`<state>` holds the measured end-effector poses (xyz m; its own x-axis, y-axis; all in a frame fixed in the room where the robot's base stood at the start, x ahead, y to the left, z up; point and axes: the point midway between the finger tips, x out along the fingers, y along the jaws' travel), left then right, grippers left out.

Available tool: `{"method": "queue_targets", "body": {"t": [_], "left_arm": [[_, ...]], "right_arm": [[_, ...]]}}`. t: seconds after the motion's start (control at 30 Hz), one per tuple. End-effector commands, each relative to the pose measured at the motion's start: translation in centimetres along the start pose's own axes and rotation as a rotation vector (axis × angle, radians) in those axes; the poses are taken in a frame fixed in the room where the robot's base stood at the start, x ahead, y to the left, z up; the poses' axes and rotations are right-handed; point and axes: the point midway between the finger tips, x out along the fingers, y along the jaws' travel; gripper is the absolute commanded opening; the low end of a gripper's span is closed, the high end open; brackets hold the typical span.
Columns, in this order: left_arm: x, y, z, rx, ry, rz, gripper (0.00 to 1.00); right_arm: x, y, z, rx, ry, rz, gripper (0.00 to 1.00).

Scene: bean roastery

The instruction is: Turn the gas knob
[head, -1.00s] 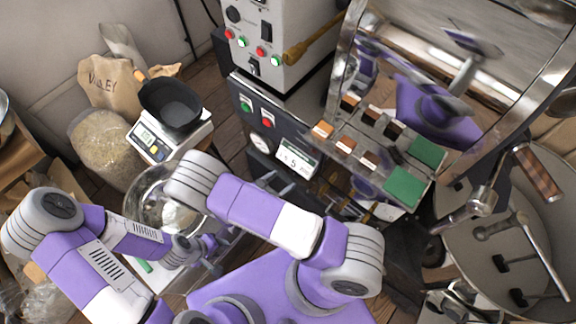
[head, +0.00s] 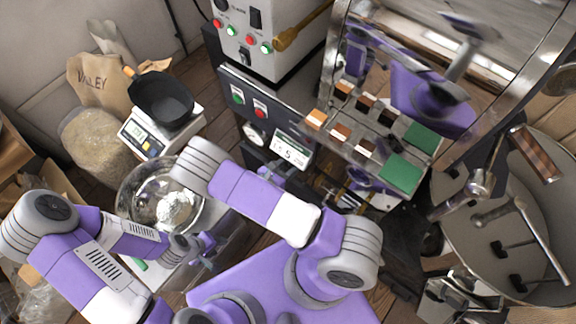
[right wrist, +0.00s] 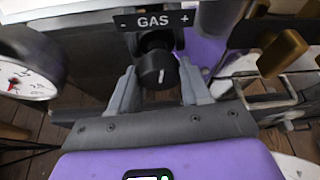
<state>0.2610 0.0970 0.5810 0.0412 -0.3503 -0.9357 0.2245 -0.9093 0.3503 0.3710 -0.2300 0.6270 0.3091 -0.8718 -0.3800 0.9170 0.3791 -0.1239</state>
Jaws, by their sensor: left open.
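The gas knob (right wrist: 156,68) is a black round knob with a white pointer line, below a black GAS label (right wrist: 153,21) marked minus and plus. In the right wrist view my right gripper (right wrist: 158,80) is open, with one grey finger on each side of the knob. Gaps show between the fingers and the knob, so it is not clamped. The pointer line looks nearly upright in that view. In the head view the knob is not clearly visible. My left gripper (head: 206,250) is open and empty, low beside the glass bowl (head: 128,205).
A white-faced gauge (right wrist: 22,80) sits left of the knob. Brass-coloured parts (right wrist: 283,52) and a metal bracket stand close on the right. The head view shows the roaster control panel (head: 245,80), a scale (head: 140,138) with a black pan, and the round cooling tray (head: 455,235).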

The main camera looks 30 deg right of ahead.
Motion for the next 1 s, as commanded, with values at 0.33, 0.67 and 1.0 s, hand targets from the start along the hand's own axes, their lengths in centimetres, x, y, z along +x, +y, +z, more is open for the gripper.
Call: {"method": "queue_targets", "body": {"t": [0.33, 0.67, 1.0], "left_arm": [[-0.43, 0.16, 0.02, 0.0, 0.0, 0.0, 0.43], [-0.85, 0.32, 0.04, 0.0, 0.0, 0.0, 0.43], [-0.82, 0.31, 0.04, 0.0, 0.0, 0.0, 0.43]], "right_arm": [[-0.02, 0.06, 0.07, -0.044, 0.001, -0.018, 0.17], [-0.01, 0.03, -0.06, -0.145, 0.0, -0.058, 0.17], [0.0, 0.01, -0.08, -0.144, 0.0, -0.058, 0.69]]}}
